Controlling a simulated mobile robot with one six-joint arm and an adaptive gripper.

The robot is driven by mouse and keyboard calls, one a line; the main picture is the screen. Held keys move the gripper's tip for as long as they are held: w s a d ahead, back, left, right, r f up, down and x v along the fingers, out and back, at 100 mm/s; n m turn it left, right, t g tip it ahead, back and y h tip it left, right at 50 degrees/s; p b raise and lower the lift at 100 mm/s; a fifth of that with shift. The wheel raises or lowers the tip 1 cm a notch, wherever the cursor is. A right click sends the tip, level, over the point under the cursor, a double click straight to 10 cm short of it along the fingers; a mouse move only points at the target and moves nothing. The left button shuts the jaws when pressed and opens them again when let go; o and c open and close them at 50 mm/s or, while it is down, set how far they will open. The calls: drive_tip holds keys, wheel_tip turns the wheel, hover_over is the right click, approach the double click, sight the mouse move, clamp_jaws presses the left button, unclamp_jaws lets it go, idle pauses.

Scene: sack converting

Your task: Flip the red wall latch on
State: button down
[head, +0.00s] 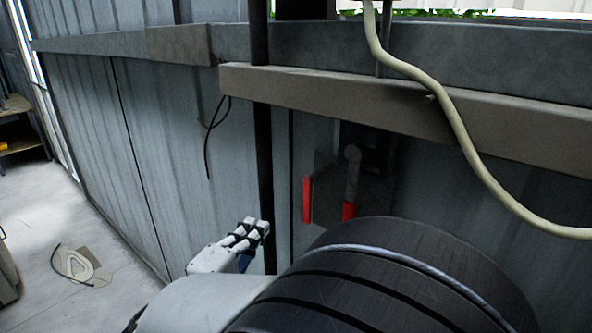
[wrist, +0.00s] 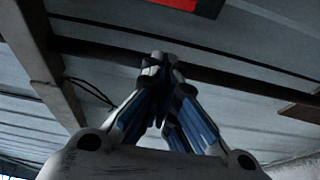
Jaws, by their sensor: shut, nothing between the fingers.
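On the metal wall, a dark plate carries a grey lever (head: 352,175) that hangs down from a round pivot and ends in a red grip (head: 349,210). A separate upright red bar (head: 307,199) stands at the left of that plate. I cannot tell which red part is the latch's moving piece. My gripper (head: 262,227) is shut and empty, left of and lower than both red parts in the picture, and apart from them. In the wrist view my fingertips (wrist: 160,58) meet, with a red patch (wrist: 197,4) cut off at the top edge.
A black vertical pole (head: 264,150) runs just behind my gripper. A beam (head: 400,115) crosses above the latch, and a pale hose (head: 465,140) hangs over it at the right. A thin black cable (head: 208,145) dangles at the left.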

sight(307, 201)
drive_tip(key=shift+s+a+r, duration=0.1)
drive_tip(key=shift+a, duration=0.05)
drive_tip(key=w+d, duration=0.6)
drive_tip(key=w, duration=0.1)
drive_tip(key=shift+d+p, duration=0.2)
drive_tip(key=shift+p, duration=0.15)
idle(0.3)
drive_tip(key=shift+a, duration=0.15)
